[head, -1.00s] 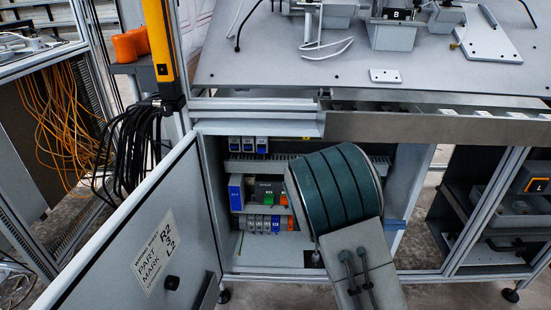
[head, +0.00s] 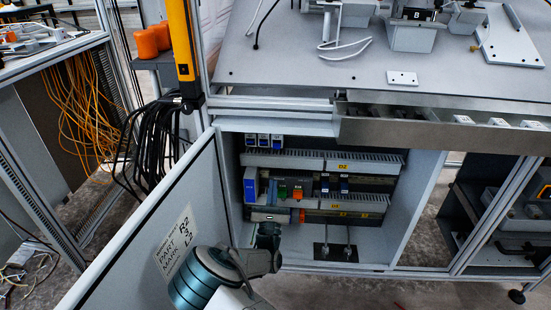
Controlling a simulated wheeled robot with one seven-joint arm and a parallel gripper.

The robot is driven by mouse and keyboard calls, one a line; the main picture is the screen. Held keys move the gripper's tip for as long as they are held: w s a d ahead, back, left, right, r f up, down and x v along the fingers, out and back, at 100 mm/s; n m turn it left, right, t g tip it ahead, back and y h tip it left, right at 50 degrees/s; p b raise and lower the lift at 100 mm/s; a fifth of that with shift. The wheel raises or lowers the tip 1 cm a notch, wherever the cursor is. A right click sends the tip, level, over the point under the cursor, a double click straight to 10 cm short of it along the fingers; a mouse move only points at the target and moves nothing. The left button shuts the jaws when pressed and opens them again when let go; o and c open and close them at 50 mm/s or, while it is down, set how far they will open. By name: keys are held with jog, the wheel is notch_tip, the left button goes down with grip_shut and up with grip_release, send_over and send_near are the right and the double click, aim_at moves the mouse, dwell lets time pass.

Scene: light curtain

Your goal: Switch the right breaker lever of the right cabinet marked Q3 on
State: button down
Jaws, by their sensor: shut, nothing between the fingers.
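The open cabinet (head: 405,225) stands under the workbench. Its top row holds three small white-and-blue breakers (head: 263,140). The middle row holds a blue module (head: 250,186), green and orange parts (head: 288,192) and two dark breakers (head: 334,184). Small yellow labels (head: 342,167) mark the rails, but I cannot read Q3 on any. My gripper (head: 268,229) is shut and empty, in front of the cabinet's lower left. It overlaps the lower row (head: 275,216) in the picture and hides part of it. I cannot tell whether it touches anything there.
The cabinet door (head: 140,235) is swung open to the left, behind my arm. A metal drawer or ledge (head: 430,127) juts out above the cabinet opening. A yellow post (head: 184,50) and black cables (head: 160,130) are at the left. The cabinet's lower right is open.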

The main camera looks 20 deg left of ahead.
aim_at(277, 146)
jog(key=shift+w, duration=0.1)
jog(key=b+x, duration=0.2)
jog(key=x, duration=0.8)
jog(key=shift+d+b, duration=0.1)
jog(key=shift+b, duration=0.25)
jog(key=shift+r+p, duration=0.35)
jog(key=shift+p, duration=0.55)
jog(key=shift+s+f+g+p, duration=0.1)
jog(key=shift+s+g+p, duration=0.15)
jog(key=shift+g+p, duration=0.1)
jog(key=shift+s+d+r+g+p, duration=0.2)
jog(key=shift+g+p, duration=0.25)
jog(key=shift+p, duration=1.4)
